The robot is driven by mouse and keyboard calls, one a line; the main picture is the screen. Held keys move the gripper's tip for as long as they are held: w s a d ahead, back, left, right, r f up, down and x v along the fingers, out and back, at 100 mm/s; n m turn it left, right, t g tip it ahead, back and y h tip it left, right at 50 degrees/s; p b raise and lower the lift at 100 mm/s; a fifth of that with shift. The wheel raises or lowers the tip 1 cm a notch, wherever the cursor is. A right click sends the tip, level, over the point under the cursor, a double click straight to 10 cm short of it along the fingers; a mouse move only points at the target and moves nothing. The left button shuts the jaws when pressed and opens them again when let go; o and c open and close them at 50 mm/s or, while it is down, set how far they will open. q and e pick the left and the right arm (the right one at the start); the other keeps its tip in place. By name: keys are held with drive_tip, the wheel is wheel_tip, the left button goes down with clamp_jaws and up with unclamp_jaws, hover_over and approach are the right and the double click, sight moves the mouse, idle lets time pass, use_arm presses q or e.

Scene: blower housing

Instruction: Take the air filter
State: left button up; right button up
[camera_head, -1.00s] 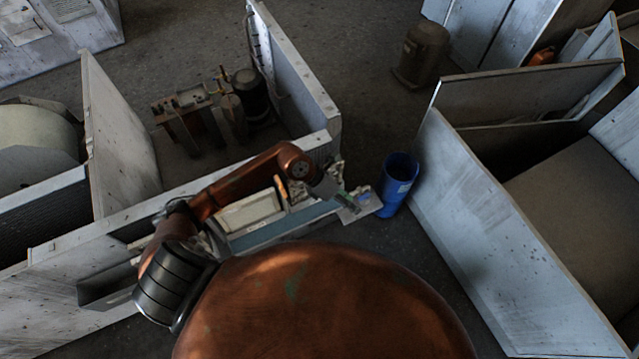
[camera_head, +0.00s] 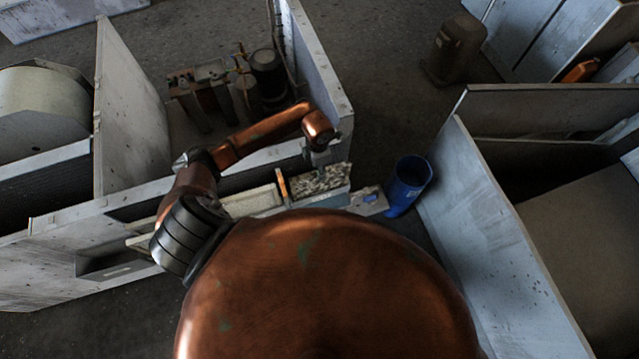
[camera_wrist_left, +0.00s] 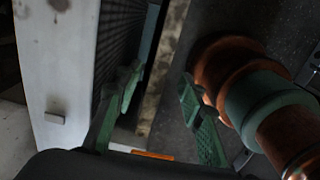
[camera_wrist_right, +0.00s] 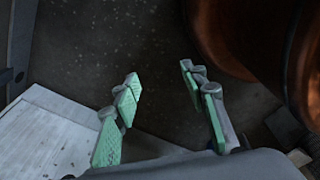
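A mottled grey-white block (camera_head: 320,182), which looks like a dirty air filter, sits on the low unit in front of the left housing. A cream framed panel (camera_head: 250,201) lies to its left; I cannot tell for sure which is the air filter. My left gripper (camera_head: 320,158) is above the mottled block's far side, partly hidden by its own wrist. In the left wrist view its fingers (camera_wrist_left: 160,105) are apart, with a beige strip (camera_wrist_left: 163,70) visible between them. My right gripper (camera_wrist_right: 163,88) is open and empty over dark floor, and is not visible in the head view.
A blue bin (camera_head: 408,185) stands right of the low unit, beside a small grey plate (camera_head: 368,202). A large white-panelled housing (camera_head: 480,200) stands at the right. The left housing's wall (camera_head: 318,70) rises behind my left arm.

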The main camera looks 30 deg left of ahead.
use_arm(q)
drive_tip(key=f, duration=0.3)
drive_tip(key=shift+w+d+p, duration=0.25)
drive_tip(key=shift+w+p, duration=0.1)
drive_tip(key=shift+w, duration=0.05)
drive_tip(key=shift+s+a+f, duration=0.15)
drive_tip(key=shift+f, duration=0.5)
drive_tip(key=shift+w+f, duration=0.1)
drive_tip(key=shift+w, duration=0.1)
drive_tip(key=shift+c, duration=1.1)
drive_tip(key=shift+s, duration=0.15)
drive_tip(key=c, duration=0.6)
clamp_jaws()
use_arm(e)
drive_tip(key=shift+w+d+r, duration=0.25)
drive_tip(key=shift+w+r, duration=0.35)
drive_tip(key=shift+w, duration=0.15)
